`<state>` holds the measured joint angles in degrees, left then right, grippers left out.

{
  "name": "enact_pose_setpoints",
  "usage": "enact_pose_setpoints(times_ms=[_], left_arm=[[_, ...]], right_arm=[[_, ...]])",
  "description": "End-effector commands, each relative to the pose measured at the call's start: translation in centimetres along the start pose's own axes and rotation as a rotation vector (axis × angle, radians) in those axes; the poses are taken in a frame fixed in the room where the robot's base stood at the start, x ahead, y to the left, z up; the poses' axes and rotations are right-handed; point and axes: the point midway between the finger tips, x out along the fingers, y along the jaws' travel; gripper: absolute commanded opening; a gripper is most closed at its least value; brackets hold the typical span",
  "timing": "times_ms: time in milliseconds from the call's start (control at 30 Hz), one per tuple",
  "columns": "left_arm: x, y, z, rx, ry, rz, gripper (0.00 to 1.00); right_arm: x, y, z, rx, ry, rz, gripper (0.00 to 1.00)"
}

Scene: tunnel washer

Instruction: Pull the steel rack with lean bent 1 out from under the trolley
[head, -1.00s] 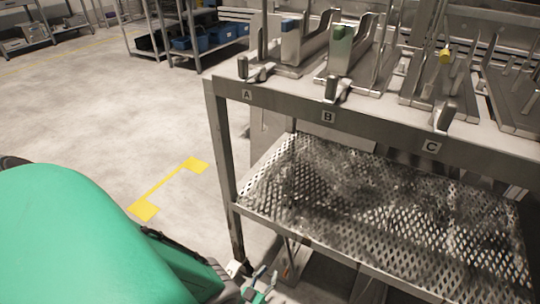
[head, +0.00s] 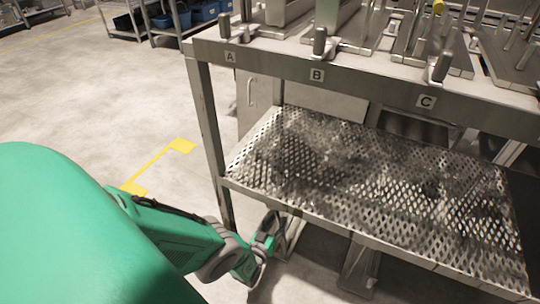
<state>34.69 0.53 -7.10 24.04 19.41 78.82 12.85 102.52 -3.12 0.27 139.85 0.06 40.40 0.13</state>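The steel trolley (head: 370,92) stands in front of me, with a top marked A, B and C and a perforated lower shelf (head: 370,190). Below that shelf, steel parts (head: 358,268) show near the floor; they may belong to the rack, but most of it is hidden by the shelf. My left gripper (head: 270,226) is low beside the trolley's front left leg, by the shelf's front edge and close to a steel part. Its fingers are small and dark, so I cannot tell whether they are open or touching anything. My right gripper is out of view.
Upright steel racks and holders stand on the trolley top. The trolley's front left leg (head: 212,150) is close to my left arm. Open floor with a yellow marking (head: 160,165) lies to the left. Shelving with blue bins (head: 205,10) stands at the back.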

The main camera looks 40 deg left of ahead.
Motion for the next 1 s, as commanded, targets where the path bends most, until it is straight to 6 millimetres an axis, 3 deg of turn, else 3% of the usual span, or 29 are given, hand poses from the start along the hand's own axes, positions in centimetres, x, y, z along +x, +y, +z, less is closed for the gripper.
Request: enact_pose_setpoints(times_ms=[200,500,533,600,1000], left_arm=[[1.6,0.0,0.1,0.0,0.0,0.001,0.29],[1.8,0.0,0.0,0.0,0.0,0.001,0.29],[1.8,0.0,0.0,0.0,0.0,0.001,0.26],[1.8,0.0,0.0,0.0,0.0,0.001,0.01],[1.7,0.0,0.0,0.0,-0.001,0.0,0.0]], right_arm=[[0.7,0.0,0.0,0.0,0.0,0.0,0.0],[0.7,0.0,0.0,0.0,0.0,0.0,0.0],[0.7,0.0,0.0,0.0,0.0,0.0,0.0],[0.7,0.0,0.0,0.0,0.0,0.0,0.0],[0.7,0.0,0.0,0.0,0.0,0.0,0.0]])
